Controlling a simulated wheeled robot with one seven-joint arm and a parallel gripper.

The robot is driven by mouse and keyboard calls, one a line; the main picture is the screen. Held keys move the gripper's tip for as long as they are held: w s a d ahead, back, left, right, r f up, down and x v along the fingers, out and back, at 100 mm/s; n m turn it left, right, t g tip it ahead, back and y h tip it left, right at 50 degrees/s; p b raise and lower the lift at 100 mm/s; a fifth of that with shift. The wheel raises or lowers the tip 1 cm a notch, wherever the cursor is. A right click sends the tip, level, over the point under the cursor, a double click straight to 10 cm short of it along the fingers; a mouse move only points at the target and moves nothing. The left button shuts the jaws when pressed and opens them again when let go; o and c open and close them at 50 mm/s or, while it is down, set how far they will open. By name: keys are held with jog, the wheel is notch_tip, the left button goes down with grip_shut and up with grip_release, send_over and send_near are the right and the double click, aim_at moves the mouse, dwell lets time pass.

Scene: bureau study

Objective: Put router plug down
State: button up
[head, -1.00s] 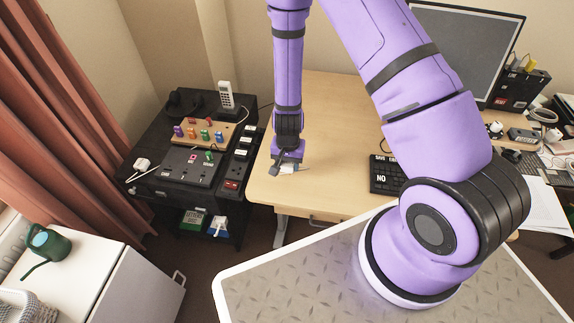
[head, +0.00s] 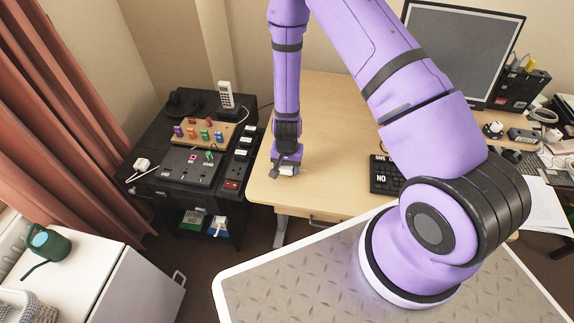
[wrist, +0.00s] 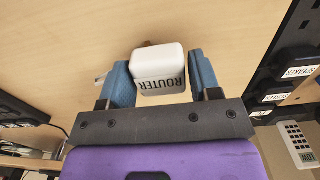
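The router plug (wrist: 160,72) is a white block marked ROUTER. In the head view my gripper (head: 286,170) points down low over the front left part of the wooden desk (head: 335,110).
A black side unit left of the desk carries a power strip (head: 190,166), a board of coloured plugs (head: 205,133) and a white phone (head: 226,94). A black keyboard-like pad (head: 386,175) lies to the right. The desk between is clear.

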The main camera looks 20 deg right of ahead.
jog(key=shift+o, duration=1.2)
jog(key=s+d+r+n+t+y, duration=0.1)
jog(key=s+r+n+t+y, duration=0.15)
jog(key=r, duration=3.65)
jog(key=s+d+r+n+t+h, duration=0.1)
jog(key=s+d+r+n, duration=0.1)
jog(key=s+r, duration=0.6)
jog(key=s+d+r+n+t+h, duration=0.1)
jog(key=s+d+r+n, duration=0.1)
jog(key=s+r, duration=0.6)
jog(key=shift+s+d+r+t, duration=0.25)
jog(key=shift+s+d, duration=0.65)
jog(key=shift+s, duration=1.3)
